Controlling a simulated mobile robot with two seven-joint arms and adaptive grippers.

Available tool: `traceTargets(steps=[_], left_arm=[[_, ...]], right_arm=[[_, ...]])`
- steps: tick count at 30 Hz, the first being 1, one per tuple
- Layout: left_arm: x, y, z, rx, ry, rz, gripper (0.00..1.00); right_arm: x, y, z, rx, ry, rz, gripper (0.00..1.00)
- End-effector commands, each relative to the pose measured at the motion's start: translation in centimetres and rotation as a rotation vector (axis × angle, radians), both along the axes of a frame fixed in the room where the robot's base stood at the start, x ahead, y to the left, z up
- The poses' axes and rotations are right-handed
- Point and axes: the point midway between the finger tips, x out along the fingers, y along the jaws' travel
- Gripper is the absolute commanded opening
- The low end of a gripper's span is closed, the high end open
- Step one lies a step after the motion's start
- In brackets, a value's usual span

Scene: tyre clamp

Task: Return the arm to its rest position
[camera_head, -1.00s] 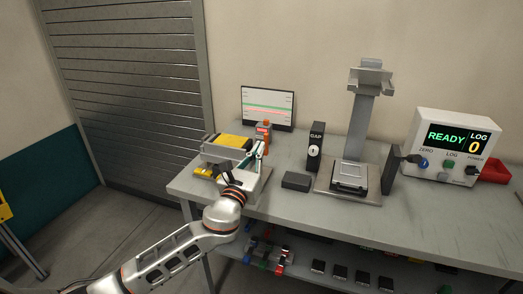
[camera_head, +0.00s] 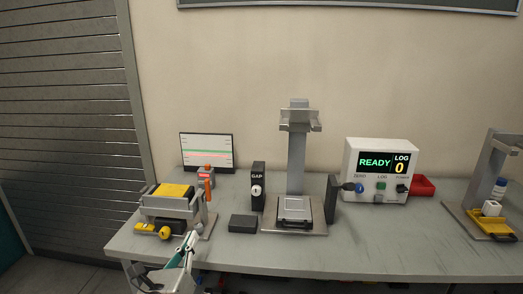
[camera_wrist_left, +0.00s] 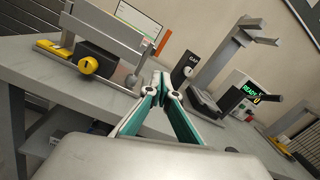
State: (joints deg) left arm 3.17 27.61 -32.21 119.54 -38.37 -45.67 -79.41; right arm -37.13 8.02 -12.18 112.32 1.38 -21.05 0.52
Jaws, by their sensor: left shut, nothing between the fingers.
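My left gripper (camera_head: 187,246) is at the front edge of the bench, low in the head view, in front of the clamp fixture (camera_head: 172,208) with its yellow top and yellow knob. Its teal-lined fingers are shut with nothing between them; they also show in the left wrist view (camera_wrist_left: 162,80), meeting at the tips. The gripper is apart from the fixture, which shows at the upper left of the wrist view (camera_wrist_left: 104,48). Most of my left arm is out of the head view. My right gripper is not seen.
The grey bench (camera_head: 340,257) holds a small monitor (camera_head: 207,151), a black GAP block (camera_head: 258,186), a dark box (camera_head: 242,223), a stand with a grey column (camera_head: 296,165), a READY display box (camera_head: 381,169), a red bin (camera_head: 423,187) and another stand at right. The front middle of the bench is clear.

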Motion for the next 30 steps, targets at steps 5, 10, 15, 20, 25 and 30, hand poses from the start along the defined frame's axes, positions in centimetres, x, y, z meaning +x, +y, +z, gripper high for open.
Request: traceTargets(steps=[5,10,15,20,25,30], left_arm=[[-4.6,-1.1,-11.7,-0.666,0.304,0.003,0.00],[-11.3,-2.0,-21.1,-1.381,0.536,0.153,0.00],[-18.3,-2.1,-27.4,-2.015,0.627,0.400,0.00],[-22.6,-1.7,-30.3,-2.381,0.606,0.582,0.00],[-24.0,-1.6,-31.2,-2.509,0.583,0.650,0.00],[-24.0,-1.6,-31.2,-2.510,0.583,0.650,0.00]], right_arm=[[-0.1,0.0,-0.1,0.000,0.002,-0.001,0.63],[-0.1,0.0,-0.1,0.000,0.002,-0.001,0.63],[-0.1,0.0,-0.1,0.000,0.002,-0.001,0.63],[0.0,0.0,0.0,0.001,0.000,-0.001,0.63],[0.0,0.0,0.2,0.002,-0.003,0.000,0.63],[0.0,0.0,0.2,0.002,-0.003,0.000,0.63]])
